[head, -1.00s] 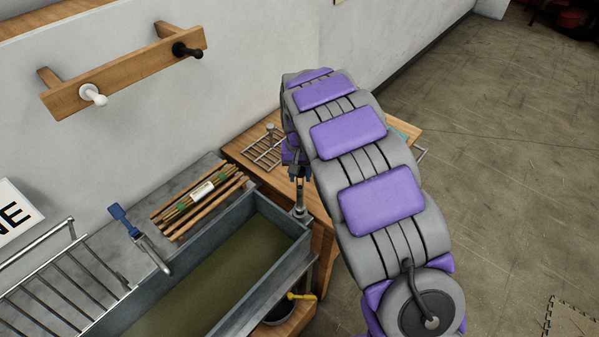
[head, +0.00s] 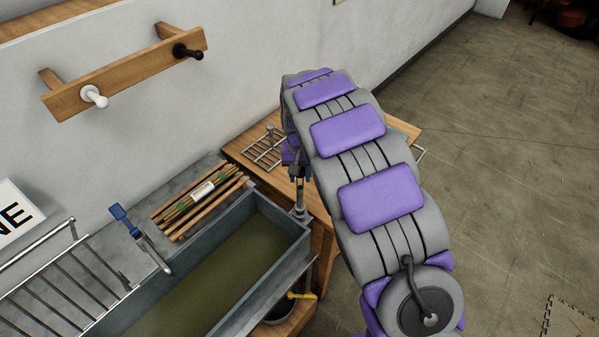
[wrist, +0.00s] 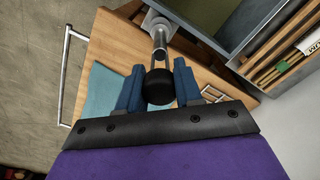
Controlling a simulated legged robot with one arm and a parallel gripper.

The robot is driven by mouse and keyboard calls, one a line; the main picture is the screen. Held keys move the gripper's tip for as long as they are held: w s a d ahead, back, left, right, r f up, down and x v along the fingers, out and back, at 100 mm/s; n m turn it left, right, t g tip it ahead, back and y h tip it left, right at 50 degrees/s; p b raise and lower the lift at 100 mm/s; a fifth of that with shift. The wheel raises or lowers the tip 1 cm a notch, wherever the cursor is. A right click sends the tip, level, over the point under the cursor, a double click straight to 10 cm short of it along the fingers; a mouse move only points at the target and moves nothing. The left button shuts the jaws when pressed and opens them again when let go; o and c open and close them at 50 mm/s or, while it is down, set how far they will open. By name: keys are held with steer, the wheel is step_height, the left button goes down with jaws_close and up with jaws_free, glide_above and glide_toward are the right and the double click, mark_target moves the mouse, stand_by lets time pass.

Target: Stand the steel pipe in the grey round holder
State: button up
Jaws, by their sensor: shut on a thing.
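The steel pipe (wrist: 160,42) has a black rounded end nearest the camera in the wrist view. My gripper (wrist: 158,70) is shut on it, with a blue finger on each side of that end. The grey round holder (wrist: 152,17) is at the pipe's far end, on the wooden table beside the trough. In the head view my gripper (head: 299,172) is partly hidden by my arm, and the pipe (head: 300,192) points down at the holder (head: 298,214). The pipe's far end meets the holder in the picture; I cannot tell how deep it sits.
A trough (head: 250,195) stands left of the holder, close by. A wire rack (head: 263,150) lies on the wooden table (head: 240,146) by the wall. A bundle of canes (head: 195,205) and a blue-handled tool (head: 135,232) lie beyond the trough. A teal cloth (wrist: 108,95) is on the table.

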steer(key=shift+f, duration=1.3)
steer(key=o, duration=1.1)
step_height(320, 180, up, 17)
steer(key=shift+w+r+p, duration=0.1)
steer(key=shift+r+p, duration=0.05)
steer(key=shift+p, duration=0.85)
